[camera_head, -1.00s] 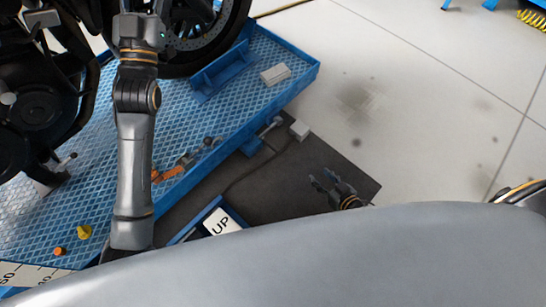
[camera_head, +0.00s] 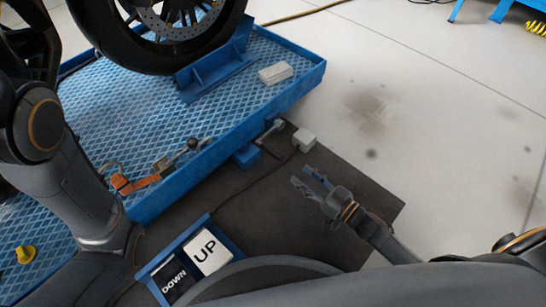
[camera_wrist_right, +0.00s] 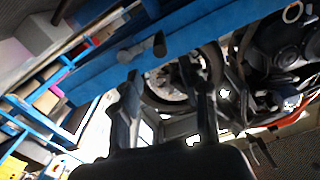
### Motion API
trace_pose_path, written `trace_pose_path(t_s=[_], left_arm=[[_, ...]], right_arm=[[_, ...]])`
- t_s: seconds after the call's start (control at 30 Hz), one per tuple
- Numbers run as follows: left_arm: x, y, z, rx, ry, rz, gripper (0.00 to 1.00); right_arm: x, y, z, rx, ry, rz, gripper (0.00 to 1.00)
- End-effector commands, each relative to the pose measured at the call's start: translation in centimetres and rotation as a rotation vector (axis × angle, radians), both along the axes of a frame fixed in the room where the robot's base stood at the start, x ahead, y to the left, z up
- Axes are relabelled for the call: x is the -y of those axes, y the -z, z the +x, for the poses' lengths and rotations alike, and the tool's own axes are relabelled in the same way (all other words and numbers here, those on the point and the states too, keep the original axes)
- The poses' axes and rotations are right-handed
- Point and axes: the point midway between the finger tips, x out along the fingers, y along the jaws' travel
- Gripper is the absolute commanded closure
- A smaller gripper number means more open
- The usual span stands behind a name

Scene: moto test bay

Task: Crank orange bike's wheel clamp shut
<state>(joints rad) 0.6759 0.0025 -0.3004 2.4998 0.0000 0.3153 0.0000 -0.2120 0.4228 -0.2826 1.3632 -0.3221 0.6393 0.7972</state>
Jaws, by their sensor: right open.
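The bike's black front wheel (camera_head: 130,55) stands on the blue lift platform, against the blue clamp plates (camera_head: 215,72). Little of the bike's body shows in the head view. A small grey crank handle (camera_head: 270,130) sticks out from the lift's side above a blue block (camera_head: 246,156). My right gripper (camera_head: 308,184) is open and empty over the dark mat, below and right of the crank and apart from it. In the right wrist view my two fingers (camera_wrist_right: 165,98) are spread, with the blue lift edge and dark knob-like parts (camera_wrist_right: 143,48) beyond them. My left gripper is out of view.
A grey box (camera_head: 304,139) with a cable sits beside the crank. The UP and DOWN pedals (camera_head: 208,252) are at the lower left. A strap with a ratchet (camera_head: 150,178) and a white block (camera_head: 275,73) lie on the platform.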

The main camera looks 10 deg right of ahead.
Motion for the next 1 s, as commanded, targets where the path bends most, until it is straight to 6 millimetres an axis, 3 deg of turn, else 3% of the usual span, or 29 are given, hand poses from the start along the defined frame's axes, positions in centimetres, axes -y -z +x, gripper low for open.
trace_pose_path(t_s=[0.53,0.7,1.0], left_arm=[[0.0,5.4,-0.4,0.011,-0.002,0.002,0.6],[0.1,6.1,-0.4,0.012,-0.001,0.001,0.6],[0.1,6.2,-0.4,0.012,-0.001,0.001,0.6]], right_arm=[[-5.9,0.3,8.9,0.002,0.001,-0.001,0.55],[-6.9,0.2,10.3,-0.001,0.001,0.001,0.55],[-7.1,0.0,10.7,-0.002,0.002,-0.001,0.55]])
